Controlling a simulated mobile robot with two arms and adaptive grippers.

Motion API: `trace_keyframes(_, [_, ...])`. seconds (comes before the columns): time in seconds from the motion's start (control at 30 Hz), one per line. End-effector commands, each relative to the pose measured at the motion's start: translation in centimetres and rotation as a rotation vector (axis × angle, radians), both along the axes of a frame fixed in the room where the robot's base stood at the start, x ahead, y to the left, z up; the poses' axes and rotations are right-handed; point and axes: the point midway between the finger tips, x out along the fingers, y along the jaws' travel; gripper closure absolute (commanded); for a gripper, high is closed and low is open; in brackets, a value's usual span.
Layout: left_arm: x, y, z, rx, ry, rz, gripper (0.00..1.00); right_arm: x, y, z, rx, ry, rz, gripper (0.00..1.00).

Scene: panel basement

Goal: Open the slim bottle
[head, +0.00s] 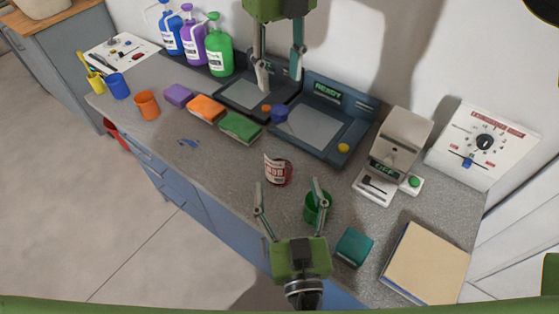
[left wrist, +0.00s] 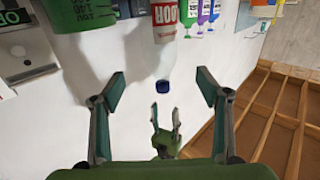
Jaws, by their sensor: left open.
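The slim bottle (head: 277,170) stands upright on the counter, with a red and white label and a clear upper part. Its dark blue cap (head: 279,113) is on and shows in front of the dark tray. In the left wrist view the bottle (left wrist: 164,30) appears upside down, cap (left wrist: 162,87) lowest. My left gripper (head: 286,183) is open, its fingers spread near the label, apparently not touching it. My right gripper (head: 281,85) points down from the top, fingers apart and empty, close to the cap. It also shows in the left wrist view (left wrist: 165,113).
A green cup (head: 317,208) stands close to the left gripper's right finger. A teal box (head: 353,247) and a tan board (head: 426,263) lie at right. The dark tray (head: 346,147) is behind the bottle. Sponges (head: 240,127) lie left; the counter left of the bottle is mostly clear.

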Motion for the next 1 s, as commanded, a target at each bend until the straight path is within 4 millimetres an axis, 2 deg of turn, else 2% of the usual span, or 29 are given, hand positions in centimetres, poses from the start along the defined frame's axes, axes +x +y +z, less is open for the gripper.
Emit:
trace_keyframes(0.17, [2.1, 0.3, 0.2, 0.001, -0.004, 0.001, 0.31, 0.0, 0.0, 0.1, 0.001, -0.001, 0.0, 0.63])
trace_keyframes(0.5, [8.7, 1.1, 0.2, 0.0, -0.003, 0.001, 0.31, 0.0, 0.0, 0.1, 0.001, -0.001, 0.0, 0.63])
trace_keyframes(0.7, [11.8, 1.5, 0.1, 0.0, -0.002, 0.0, 0.31, 0.0, 0.0, 0.1, 0.001, -0.001, 0.0, 0.63])
trace_keyframes(1.0, [13.4, 1.7, 0.0, -0.001, 0.0, 0.0, 0.31, 0.0, 0.0, 0.1, 0.001, -0.001, 0.0, 0.63])
